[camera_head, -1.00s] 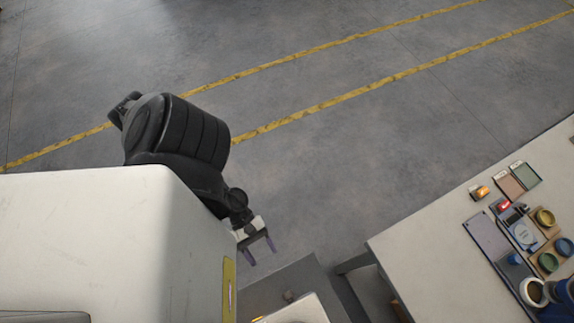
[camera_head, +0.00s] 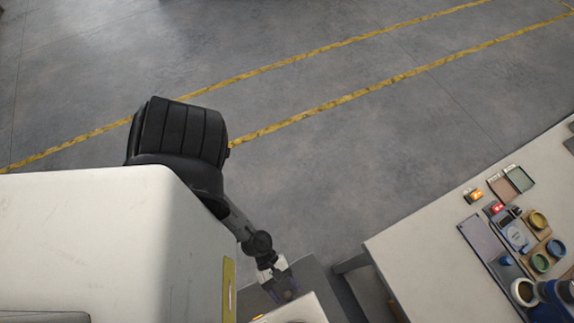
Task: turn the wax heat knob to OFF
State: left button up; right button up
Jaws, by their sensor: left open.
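My left gripper (camera_head: 283,293) is at the bottom centre, past the right side of the large white housing. It is open, its fingers pointing down over a dark grey surface (camera_head: 310,272) near the edge of a white-topped unit (camera_head: 308,314). A small dark knob-like part showed on that grey surface earlier; the gripper now covers that spot. I cannot tell if this part is the wax heat knob, read its setting, or see whether the fingers touch it. My right gripper is out of view.
The white housing (camera_head: 90,240) fills the lower left and carries a yellow strip (camera_head: 228,290). A pale worktable (camera_head: 420,255) at the right holds an orange-lit switch (camera_head: 474,196), a red-lit one (camera_head: 497,208) and several small pots. The floor between is clear.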

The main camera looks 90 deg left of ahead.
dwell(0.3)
pick_arm(q)
jog(key=c, duration=0.9)
jog(key=shift+w+r+n+g+p, duration=0.15)
jog(key=shift+n+g+p, duration=0.35)
jog(key=shift+p, duration=0.45)
jog(key=shift+n+g+h, duration=0.3)
jog(key=shift+n, duration=0.2)
jog(key=shift+f, duration=0.2)
jog(key=o, duration=0.9)
